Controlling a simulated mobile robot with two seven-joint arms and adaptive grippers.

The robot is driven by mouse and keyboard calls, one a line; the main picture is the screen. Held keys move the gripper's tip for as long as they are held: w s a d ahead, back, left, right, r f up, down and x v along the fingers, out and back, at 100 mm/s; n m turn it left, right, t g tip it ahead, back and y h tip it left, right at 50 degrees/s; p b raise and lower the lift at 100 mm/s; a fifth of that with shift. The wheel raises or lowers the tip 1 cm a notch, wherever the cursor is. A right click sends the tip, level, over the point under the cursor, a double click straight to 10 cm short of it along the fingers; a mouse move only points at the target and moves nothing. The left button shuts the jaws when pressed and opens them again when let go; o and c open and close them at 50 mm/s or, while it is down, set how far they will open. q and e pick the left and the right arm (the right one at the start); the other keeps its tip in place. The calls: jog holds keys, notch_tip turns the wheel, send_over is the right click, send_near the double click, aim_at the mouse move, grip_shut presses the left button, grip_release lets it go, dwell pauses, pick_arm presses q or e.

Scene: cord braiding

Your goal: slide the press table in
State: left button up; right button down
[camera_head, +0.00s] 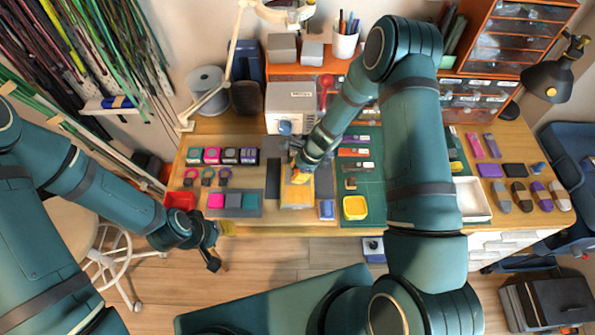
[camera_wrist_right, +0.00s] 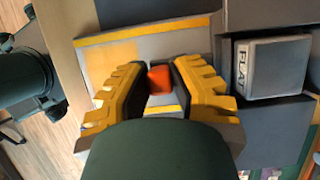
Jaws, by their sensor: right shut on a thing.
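The press table (camera_head: 297,196), a grey plate with yellow edging, lies on the workbench in front of the white press (camera_head: 291,98). Its plate also shows in the right wrist view (camera_wrist_right: 193,47), with a small red-orange knob (camera_wrist_right: 160,79) on it. My right gripper (camera_head: 299,177) is over the plate. In the right wrist view its yellow-and-black fingers stand on both sides of the knob, shut on it. My left gripper (camera_head: 213,256) hangs off the bench's front edge, away from the press table. Its finger opening is too small to judge.
A grey block marked FLAT (camera_wrist_right: 271,68) sits beside the plate in a dark holder. A red bin (camera_head: 180,200), a yellow tray (camera_head: 355,208) and a blue block (camera_head: 326,209) are near the front edge. Cord spools and tools crowd both sides.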

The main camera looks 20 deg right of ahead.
jog(key=c, duration=0.8)
grip_release()
jog(key=shift+w, duration=0.1)
jog(key=v, duration=1.2)
jog(key=shift+f, duration=0.1)
